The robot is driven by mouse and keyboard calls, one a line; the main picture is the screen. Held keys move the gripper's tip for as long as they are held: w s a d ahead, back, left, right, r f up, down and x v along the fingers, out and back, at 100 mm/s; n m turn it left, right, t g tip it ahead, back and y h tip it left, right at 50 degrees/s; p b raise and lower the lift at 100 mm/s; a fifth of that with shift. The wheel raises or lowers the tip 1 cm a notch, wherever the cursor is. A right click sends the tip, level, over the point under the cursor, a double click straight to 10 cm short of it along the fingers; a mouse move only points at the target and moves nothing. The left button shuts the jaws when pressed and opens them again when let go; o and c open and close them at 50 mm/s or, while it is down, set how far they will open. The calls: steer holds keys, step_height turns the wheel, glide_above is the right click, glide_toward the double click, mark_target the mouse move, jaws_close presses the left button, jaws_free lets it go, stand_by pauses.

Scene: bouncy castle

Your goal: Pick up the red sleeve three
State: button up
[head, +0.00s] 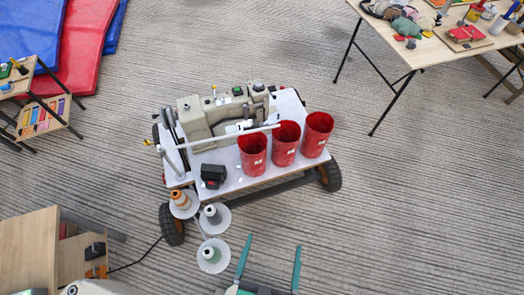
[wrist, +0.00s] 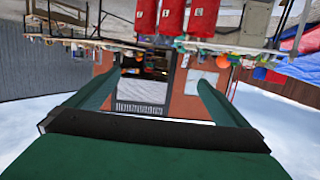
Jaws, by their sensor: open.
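Three red sleeves stand upright in a row on a wheeled cart (head: 232,180): a left one (head: 252,156), a middle one (head: 285,146) and a right one (head: 317,135). Each has a small white label, too small for me to read surely, so I cannot tell which is sleeve three. The sleeves also show upside down at the top of the wrist view, such as the middle one (wrist: 172,16). My gripper (head: 273,242) is open and empty, with two green fingers apart. In the head view it is below the cart's front edge, clear of the sleeves.
A beige sewing machine (head: 222,112) stands behind the sleeves, and a thin grey bar (head: 215,137) runs near them. A black box (head: 213,174) sits left of them. Thread cones on white discs (head: 212,256) stick out at the front left. A cluttered table (head: 435,50) stands upper right.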

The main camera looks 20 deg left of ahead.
steer(key=w+a+f+y, duration=0.1)
steer(key=w+a+f, duration=0.3)
steer(key=w+f, duration=0.55)
steer(key=n+t+y, duration=0.1)
steer(key=n+y, duration=0.1)
steer(key=y, duration=0.1)
glide_toward(253, 156)
steer(key=shift+n+t, duration=0.4)
steer(key=shift+n, duration=0.1)
steer(key=x, duration=1)
steer(key=shift+s+a+f, duration=0.1)
steer(key=shift+f, duration=0.25)
steer(key=x, duration=0.6)
steer(key=shift+a+r, duration=0.1)
steer(key=c, duration=1)
steer(key=shift+c, duration=0.5)
